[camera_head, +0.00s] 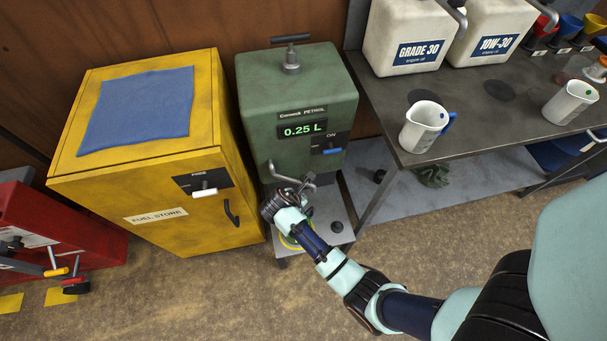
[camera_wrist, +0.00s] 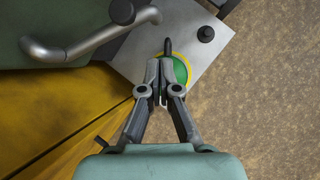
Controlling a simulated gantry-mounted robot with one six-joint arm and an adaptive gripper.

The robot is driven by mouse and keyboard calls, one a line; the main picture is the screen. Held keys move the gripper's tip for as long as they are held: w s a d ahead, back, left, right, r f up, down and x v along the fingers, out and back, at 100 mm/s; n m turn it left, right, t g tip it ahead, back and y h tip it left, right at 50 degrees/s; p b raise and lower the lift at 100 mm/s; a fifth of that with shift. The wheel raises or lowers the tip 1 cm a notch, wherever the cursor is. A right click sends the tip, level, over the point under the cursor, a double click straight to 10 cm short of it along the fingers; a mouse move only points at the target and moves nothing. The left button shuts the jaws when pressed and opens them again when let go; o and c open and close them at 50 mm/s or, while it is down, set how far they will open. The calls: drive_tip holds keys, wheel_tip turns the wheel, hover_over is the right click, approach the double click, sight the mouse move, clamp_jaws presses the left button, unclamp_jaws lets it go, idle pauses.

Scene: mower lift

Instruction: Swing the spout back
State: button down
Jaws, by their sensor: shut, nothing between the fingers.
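The green petrol dispenser (camera_head: 300,90) stands beside the yellow cabinet, and its display reads 0.25 L. Its grey curved spout (camera_head: 284,178) sticks out low on the front. In the wrist view the spout (camera_wrist: 85,42) is at the upper left, running toward a dark round part (camera_wrist: 122,12). My gripper (camera_wrist: 160,70) is shut and empty, its fingertips apart from the spout, to its right and below it in that view. In the head view my gripper (camera_head: 272,206) is just in front of the dispenser, partly hidden by my wrist.
A metal plate (camera_wrist: 133,60) under the spout bears a green disc (camera_wrist: 181,70) with a yellow ring and a black knob (camera_wrist: 205,34). The yellow fuel cabinet (camera_head: 150,180) is close on the left. A workbench (camera_head: 470,115) with a white jug (camera_head: 424,128) stands right.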

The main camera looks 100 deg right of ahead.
drive_tip(key=w+a+r+n+h, duration=0.2)
drive_tip(key=a+r+n+h, duration=0.1)
drive_tip(key=a+n+h, duration=0.25)
drive_tip(key=b, duration=0.6)
approach(293, 181)
drive_tip(key=s+a, duration=0.2)
drive_tip(key=s, duration=0.3)
drive_tip(key=shift+n+t, duration=0.3)
drive_tip(key=shift+n, duration=0.05)
drive_tip(key=d, duration=0.1)
drive_tip(key=d+b, duration=0.1)
drive_tip(key=s+d+f, duration=0.1)
drive_tip(key=d, duration=0.1)
drive_tip(key=shift+b, duration=0.35)
